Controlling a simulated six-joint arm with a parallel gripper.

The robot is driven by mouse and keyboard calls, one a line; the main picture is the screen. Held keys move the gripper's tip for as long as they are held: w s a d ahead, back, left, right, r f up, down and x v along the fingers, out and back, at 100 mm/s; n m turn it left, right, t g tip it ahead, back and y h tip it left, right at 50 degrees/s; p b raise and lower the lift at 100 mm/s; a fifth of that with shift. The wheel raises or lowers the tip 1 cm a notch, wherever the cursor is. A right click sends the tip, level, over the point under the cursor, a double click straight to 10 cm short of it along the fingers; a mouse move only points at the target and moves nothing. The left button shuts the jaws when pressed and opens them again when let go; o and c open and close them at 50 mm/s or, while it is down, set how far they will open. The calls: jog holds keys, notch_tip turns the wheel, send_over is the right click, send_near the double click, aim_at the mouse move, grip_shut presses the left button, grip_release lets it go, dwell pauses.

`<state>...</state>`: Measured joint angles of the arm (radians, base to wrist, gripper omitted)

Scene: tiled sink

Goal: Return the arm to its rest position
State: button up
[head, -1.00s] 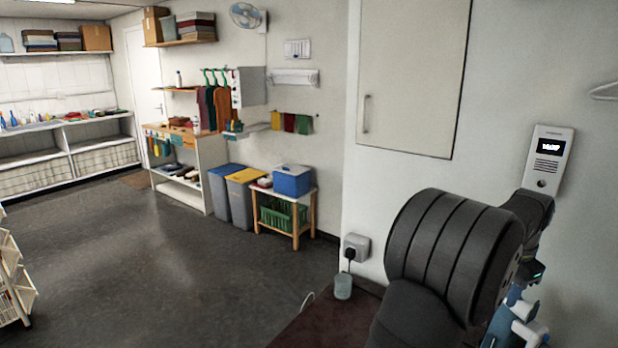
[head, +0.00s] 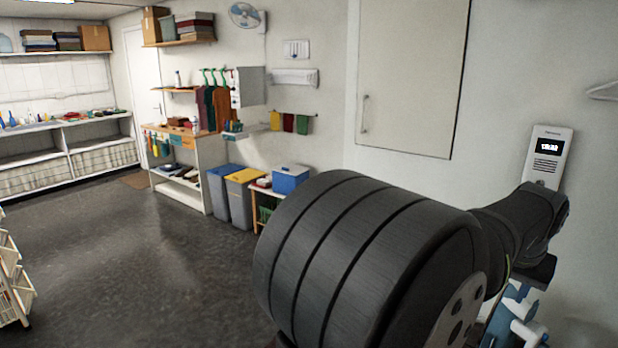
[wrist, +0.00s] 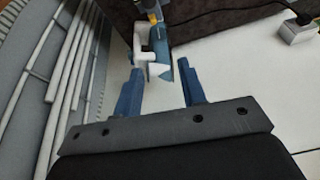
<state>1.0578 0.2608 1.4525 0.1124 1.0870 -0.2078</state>
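My gripper (wrist: 158,68) shows in the wrist view with its two blue fingers spread apart. It is open, and nothing is held between the fingers. A white and blue thing (wrist: 152,48) shows beyond the fingertips; I cannot tell what it is. In the head view, the dark links of my arm fill the lower right foreground. My gripper cannot be made out there. A blue and white thing (head: 518,318) shows low at the right, beside my arm.
A wall cabinet (head: 410,75) and a small wall unit with a display (head: 547,157) are behind my arm. The wrist view shows a plugged socket (wrist: 295,28), a dark brown surface (wrist: 215,18) and several grey rods (wrist: 62,70) at left. Open floor (head: 140,250) lies left.

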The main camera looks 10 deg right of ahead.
jog(key=shift+s+a+r+n, duration=0.25)
jog(key=shift+s+a+n, duration=0.1)
jog(key=shift+n, duration=0.05)
jog(key=shift+o, duration=1.3)
jog(key=shift+s, duration=0.1)
jog(key=o, duration=0.7)
jog(key=shift+s+d+r, duration=0.1)
jog(key=shift+s+d, duration=0.5)
jog(key=shift+s, duration=0.35)
jog(key=o, duration=0.4)
jog(key=x, duration=1)
jog(key=shift+w+d+r, duration=0.1)
jog(key=shift+w+d, duration=0.05)
jog(key=shift+w, duration=0.05)
jog(key=shift+r, duration=0.1)
